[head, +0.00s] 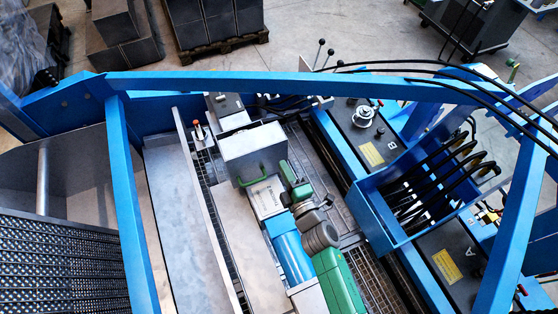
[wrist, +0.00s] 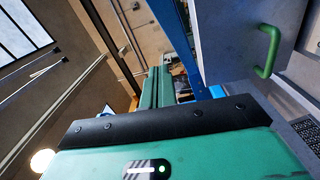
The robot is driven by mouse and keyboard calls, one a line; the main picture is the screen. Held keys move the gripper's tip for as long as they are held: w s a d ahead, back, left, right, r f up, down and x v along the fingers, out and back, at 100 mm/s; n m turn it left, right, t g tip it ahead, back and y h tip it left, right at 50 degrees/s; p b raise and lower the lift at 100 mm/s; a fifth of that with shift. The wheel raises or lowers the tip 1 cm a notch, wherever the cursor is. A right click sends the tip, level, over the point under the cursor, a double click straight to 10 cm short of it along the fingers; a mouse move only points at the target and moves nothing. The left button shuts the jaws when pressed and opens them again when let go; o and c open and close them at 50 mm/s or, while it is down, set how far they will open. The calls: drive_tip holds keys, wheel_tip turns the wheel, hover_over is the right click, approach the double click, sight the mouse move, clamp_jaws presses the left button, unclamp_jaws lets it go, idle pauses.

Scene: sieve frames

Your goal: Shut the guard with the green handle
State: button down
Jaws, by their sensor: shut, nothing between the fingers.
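The guard (head: 252,143) is a pale grey metal box-like cover near the middle of the head view. Its green bar handle (head: 262,177) is at its lower edge. I cannot tell how far open the guard stands. In the wrist view the grey guard (wrist: 222,42) fills the upper right, with the curved green handle (wrist: 268,52) on its face. My gripper (head: 287,172), green, is just right of the handle in the head view, apart from it. It is shut and empty; its fingertips are hard to make out. In the wrist view its green-and-black body fills the bottom.
A long grey plate (head: 187,220) lies left of the guard. A blue frame beam (head: 290,84) crosses above. A blue box with black hoses (head: 385,215) stands to the right. A small orange-topped lever (head: 198,131) is left of the guard.

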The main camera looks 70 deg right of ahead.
drive_tip(key=n, duration=0.1)
approach(273, 145)
drive_tip(key=shift+g+y, duration=0.3)
drive_tip(key=b+x, duration=0.1)
drive_tip(key=x, duration=0.1)
drive_tip(key=b+x, duration=0.1)
drive_tip(key=x, duration=0.1)
drive_tip(key=b+x, duration=0.1)
drive_tip(key=x, duration=0.1)
drive_tip(key=shift+w+d+r+b, duration=0.2)
drive_tip(key=shift+r+b, duration=0.1)
drive_tip(key=shift+w+d, duration=0.1)
drive_tip(key=shift+r, duration=0.15)
